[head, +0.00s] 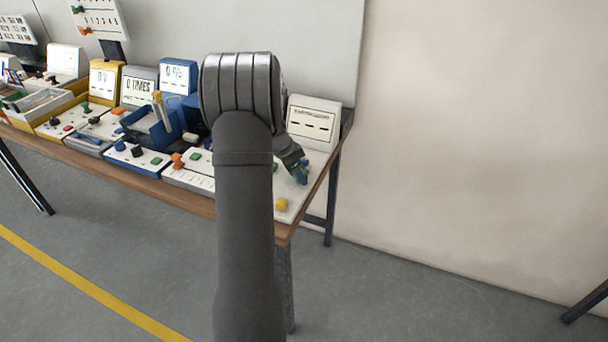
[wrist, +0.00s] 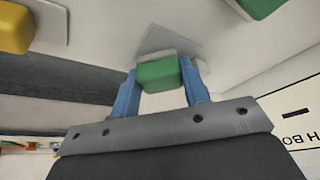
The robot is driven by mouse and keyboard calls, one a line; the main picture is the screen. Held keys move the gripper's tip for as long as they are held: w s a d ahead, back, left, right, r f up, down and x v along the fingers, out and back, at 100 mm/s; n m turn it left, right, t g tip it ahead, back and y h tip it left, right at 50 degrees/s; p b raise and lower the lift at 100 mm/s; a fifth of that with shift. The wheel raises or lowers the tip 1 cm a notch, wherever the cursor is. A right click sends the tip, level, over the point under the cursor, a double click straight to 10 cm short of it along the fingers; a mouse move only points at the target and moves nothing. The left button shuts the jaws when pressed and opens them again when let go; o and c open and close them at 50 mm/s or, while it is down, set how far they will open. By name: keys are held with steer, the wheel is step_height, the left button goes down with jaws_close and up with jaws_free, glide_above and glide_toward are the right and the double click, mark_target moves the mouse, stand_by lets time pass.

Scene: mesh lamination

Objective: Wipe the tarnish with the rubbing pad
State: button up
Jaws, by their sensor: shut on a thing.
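My gripper (wrist: 160,72) has its two blue fingers closed on a green block with a pale face, which looks like the rubbing pad (wrist: 158,74). In the head view my gripper (head: 303,172) is low over the white surface at the right end of the bench. In the wrist view a grey patch (wrist: 178,38) shows on the white surface right by the pad; it may be the tarnish. I cannot tell whether the pad touches it. My arm hides part of this station in the head view.
A yellow block (head: 282,204) sits near the bench's front edge; it also shows in the wrist view (wrist: 14,28). Another green block (wrist: 258,6) is close by. A white sign panel (head: 313,122) stands behind. Several other stations with blocks fill the bench to the left.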

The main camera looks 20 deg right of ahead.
mark_target(289, 178)
steer(key=shift+w+a, duration=1.15)
step_height(289, 178, up, 8)
steer(key=shift+r, duration=0.15)
